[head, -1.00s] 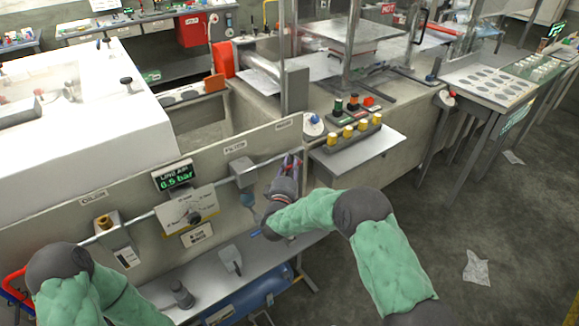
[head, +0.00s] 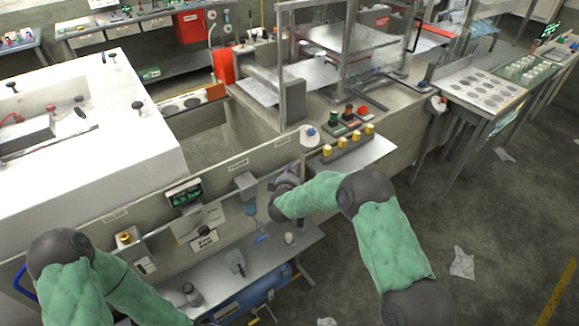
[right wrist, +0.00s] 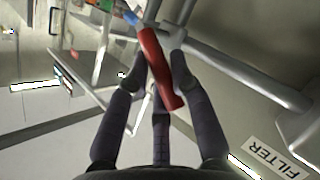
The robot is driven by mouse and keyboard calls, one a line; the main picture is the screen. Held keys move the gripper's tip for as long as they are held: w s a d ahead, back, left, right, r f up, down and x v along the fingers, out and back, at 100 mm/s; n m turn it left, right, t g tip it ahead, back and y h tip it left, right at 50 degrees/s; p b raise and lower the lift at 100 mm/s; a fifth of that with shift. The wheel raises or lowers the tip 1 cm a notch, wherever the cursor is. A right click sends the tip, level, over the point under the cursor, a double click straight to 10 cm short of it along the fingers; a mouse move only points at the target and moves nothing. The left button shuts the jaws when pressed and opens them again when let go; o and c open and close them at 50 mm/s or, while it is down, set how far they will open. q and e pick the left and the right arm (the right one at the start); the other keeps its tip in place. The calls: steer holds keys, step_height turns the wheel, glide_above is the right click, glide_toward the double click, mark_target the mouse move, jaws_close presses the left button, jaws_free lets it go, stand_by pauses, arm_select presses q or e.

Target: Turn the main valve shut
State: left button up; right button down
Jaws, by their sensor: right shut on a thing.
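A red lever handle (right wrist: 162,80) shows in the right wrist view, slanting between the fingers of my right gripper (right wrist: 158,62). The fingers are shut on it, beside a grey pipe (right wrist: 245,75). In the head view my right gripper (head: 291,170) is at the right end of the pipe run on the panel, right of the filter box (head: 246,181). There the lever is hidden by the gripper and wrist. My left arm enters at the lower left of the head view; its gripper is not seen.
The panel carries a green-lit display (head: 184,194) and a dial plate. A grey shelf (head: 262,262) with a few small items lies below. A bench with yellow knobs (head: 348,141) is right of the gripper. Open floor lies further right.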

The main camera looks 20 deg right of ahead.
steer(key=y+p, duration=0.1)
steer(key=p, duration=0.1)
steer(key=d+r+m+g+y+p, duration=0.1)
steer(key=p, duration=0.1)
steer(key=d+m+g+y+p, duration=0.1)
steer(key=p, duration=0.2)
steer(key=shift+w+r, duration=0.25)
steer(key=shift+w, duration=0.05)
steer(key=shift+d+m+g+y, duration=0.1)
steer(key=shift+m+g+y, duration=0.3)
steer(key=shift+w+d+m+g+y+p, duration=0.2)
steer(key=shift+d+m+g+y+p, duration=0.15)
steer(key=shift+y, duration=0.25)
steer(key=shift+w+d+f+m+g+y+b, duration=0.15)
steer(key=shift+d+m+g+y+b, duration=0.3)
steer(key=shift+y+b, duration=0.4)
steer(key=shift+y, duration=0.25)
steer(key=c, duration=1.1)
jaws_free()
steer(key=shift+o, duration=0.2)
steer(key=shift+d+r, duration=0.1)
steer(key=shift+r, duration=0.1)
